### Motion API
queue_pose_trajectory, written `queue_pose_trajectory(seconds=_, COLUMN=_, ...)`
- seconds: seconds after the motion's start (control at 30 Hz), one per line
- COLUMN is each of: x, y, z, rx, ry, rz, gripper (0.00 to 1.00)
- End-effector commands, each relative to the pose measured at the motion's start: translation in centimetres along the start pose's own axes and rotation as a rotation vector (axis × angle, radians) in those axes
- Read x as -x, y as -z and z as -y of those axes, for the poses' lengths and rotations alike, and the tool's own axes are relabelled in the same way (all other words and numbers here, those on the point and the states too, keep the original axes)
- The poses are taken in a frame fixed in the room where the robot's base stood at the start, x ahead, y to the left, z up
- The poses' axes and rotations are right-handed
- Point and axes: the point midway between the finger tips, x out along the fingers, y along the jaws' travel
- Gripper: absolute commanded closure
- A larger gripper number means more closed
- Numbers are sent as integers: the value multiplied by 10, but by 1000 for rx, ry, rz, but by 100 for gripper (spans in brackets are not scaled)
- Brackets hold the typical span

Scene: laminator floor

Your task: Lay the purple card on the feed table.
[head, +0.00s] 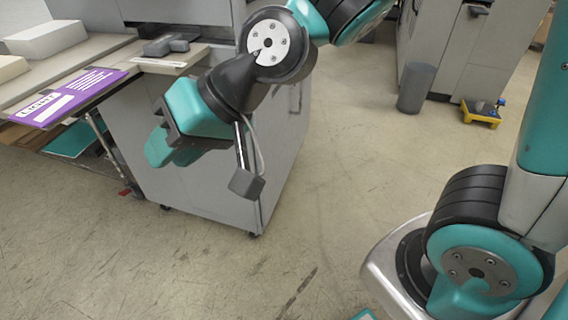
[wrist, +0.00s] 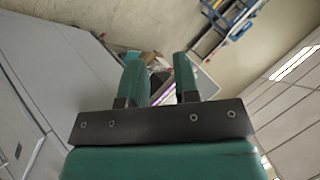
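The purple card (head: 72,95) has white print and lies at the front edge of the beige feed table (head: 88,50), at the left of the head view. Its near left end reaches to or past the table edge; I cannot tell how far it overhangs. My gripper (head: 170,155) hangs right of the card and in front of the grey machine cabinet, apart from the card in the picture. In the wrist view my gripper (wrist: 158,62) has its two teal fingers spread, with nothing clearly held between them. A small purple strip shows beyond the fingers there.
White paper stacks (head: 46,39) and a dark grey block (head: 166,45) sit on the table. The grey cabinet (head: 225,150) stands behind my gripper. A grey bin (head: 416,88) and a yellow stand (head: 481,113) are at the back right. The middle floor is clear.

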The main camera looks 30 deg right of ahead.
Motion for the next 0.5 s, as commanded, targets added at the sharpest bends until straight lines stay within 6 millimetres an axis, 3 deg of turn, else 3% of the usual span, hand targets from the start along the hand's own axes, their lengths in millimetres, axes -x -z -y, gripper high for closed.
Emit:
queue_pose_trajectory(seconds=0.1, x=40, y=-37, z=-16, rx=154, ry=-127, rz=179, gripper=72)
queue_pose_trajectory(seconds=0.23, x=76, y=-71, z=-30, rx=255, ry=-219, rz=349, gripper=72)
queue_pose_trajectory(seconds=0.37, x=96, y=-90, z=-38, rx=298, ry=-262, rz=447, gripper=72)
queue_pose_trajectory(seconds=0.5, x=101, y=-95, z=-39, rx=309, ry=-271, rz=479, gripper=72)
